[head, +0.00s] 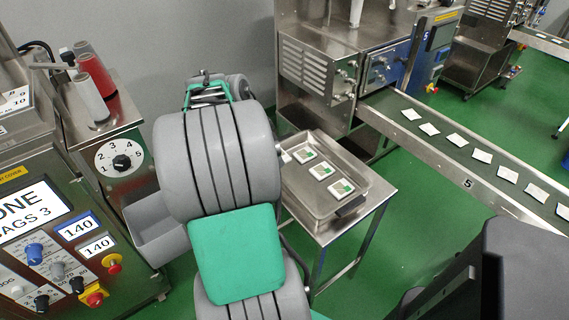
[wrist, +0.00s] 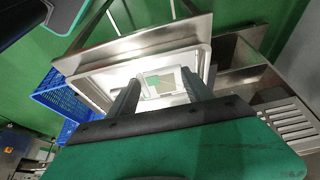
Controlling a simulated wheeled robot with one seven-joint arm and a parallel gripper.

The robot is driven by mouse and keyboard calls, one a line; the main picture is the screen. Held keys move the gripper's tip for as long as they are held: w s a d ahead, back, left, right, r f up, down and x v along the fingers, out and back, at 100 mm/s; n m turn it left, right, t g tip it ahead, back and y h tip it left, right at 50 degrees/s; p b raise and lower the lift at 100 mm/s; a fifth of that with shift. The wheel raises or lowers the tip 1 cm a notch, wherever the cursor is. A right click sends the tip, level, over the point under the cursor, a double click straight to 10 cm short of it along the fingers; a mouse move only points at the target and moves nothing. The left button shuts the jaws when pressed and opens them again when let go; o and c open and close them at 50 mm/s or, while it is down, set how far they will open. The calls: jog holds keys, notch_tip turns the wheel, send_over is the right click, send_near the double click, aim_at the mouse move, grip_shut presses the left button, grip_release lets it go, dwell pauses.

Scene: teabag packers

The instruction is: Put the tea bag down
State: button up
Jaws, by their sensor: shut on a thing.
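In the wrist view, my gripper (wrist: 161,84) is shut on a tea bag (wrist: 152,79), a small pale square with a green patch, which sits between the two dark fingertips. The bag is over a pale, rimmed container (wrist: 92,88); whether it touches the bottom I cannot tell. In the head view my own grey and green arm covers the middle, and the fingers and the held bag are hidden.
In the head view, three tea bags with green tags lie in a steel tray (head: 351,207) on a small table right of my arm. A conveyor (head: 455,130) carries several bags. A blue crate (wrist: 60,96) stands left of the container. A control panel is at left.

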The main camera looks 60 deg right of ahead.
jog(key=d+f, duration=0.6)
jog(key=shift+w+f, duration=0.2)
jog(key=shift+w, duration=0.1)
jog(key=shift+f+b, duration=0.55)
jog(key=shift+f, duration=1.15)
jog(key=o, duration=1)
jog(key=shift+w+r, duration=0.1)
jog(key=shift+r, duration=0.4)
jog(key=p+v, duration=0.1)
jog(key=v, duration=1)
jog(key=shift+a+r+p, duration=0.15)
jog(key=shift+p, duration=0.15)
jog(key=w+a+n+t, duration=0.1)
jog(key=w+a+n, duration=0.35)
jog(key=a, duration=0.35)
jog(key=w+a+n+t, duration=0.2)
jog(key=w+a+n, duration=0.25)
jog(key=a, duration=0.35)
jog(key=s+a+f+n+y, duration=0.1)
jog(key=s+a+n+y, duration=0.1)
jog(key=a+n, duration=0.5)
jog(key=s+a+f+n+t+y, duration=0.1)
jog(key=a+n, duration=0.7)
jog(key=a, duration=1.1)
jog(key=shift+s+a+f+y, duration=0.3)
jog(key=shift+s+a+y, duration=0.15)
jog(key=shift+s, duration=0.6)
